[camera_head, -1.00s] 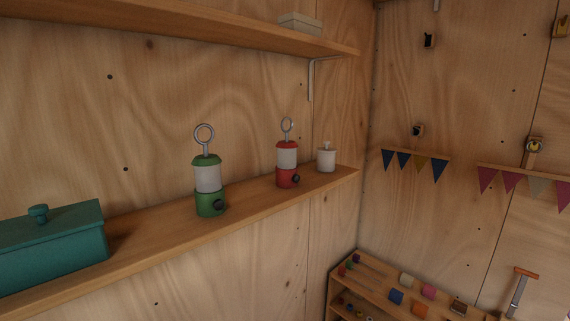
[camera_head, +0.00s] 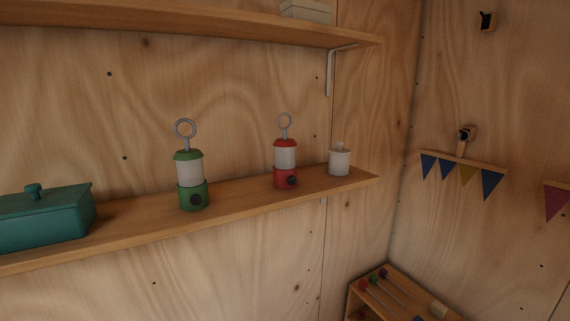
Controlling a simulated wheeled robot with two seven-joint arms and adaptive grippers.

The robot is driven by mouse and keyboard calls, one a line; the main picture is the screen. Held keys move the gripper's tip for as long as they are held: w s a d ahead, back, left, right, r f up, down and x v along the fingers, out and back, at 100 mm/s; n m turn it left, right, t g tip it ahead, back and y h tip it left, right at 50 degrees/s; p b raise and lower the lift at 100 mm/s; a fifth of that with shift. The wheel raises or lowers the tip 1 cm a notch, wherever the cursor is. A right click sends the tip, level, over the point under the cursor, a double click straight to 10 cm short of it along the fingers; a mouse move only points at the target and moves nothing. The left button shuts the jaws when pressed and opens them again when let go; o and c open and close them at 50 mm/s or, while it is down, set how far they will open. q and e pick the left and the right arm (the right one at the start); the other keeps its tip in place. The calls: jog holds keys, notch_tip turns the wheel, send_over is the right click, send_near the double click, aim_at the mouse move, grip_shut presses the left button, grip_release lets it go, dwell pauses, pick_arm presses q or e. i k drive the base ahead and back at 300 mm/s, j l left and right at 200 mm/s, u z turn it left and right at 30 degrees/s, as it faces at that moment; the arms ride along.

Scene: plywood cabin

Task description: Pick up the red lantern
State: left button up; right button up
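The red lantern (camera_head: 285,163) stands upright on the lower wooden shelf (camera_head: 240,198). It has a red base with a dark knob, a pale middle, a red cap and a grey ring on top. A green lantern (camera_head: 191,180) of the same shape stands to its left, apart from it. A small white lidded jar (camera_head: 339,161) stands to its right, near the shelf's right end. Neither of my grippers shows in the head view.
A teal lidded box (camera_head: 42,217) sits at the shelf's left. An upper shelf (camera_head: 200,24) with a pale box (camera_head: 306,11) runs above the lanterns, held by a bracket (camera_head: 330,72). A wooden rack (camera_head: 372,293) stands low at right. Bunting (camera_head: 465,174) hangs on the right wall.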

aim_at(284, 166)
jog(key=l+u, duration=0.25)
jog(key=l, duration=0.25)
jog(key=l+u, duration=0.2)
jog(key=l, duration=0.25)
jog(key=k+l+u, duration=0.1)
jog(key=l+u, duration=0.15)
jog(key=l, duration=0.25)
jog(key=k+l+u, duration=0.1)
jog(key=l+u, duration=0.15)
jog(key=l, duration=0.2)
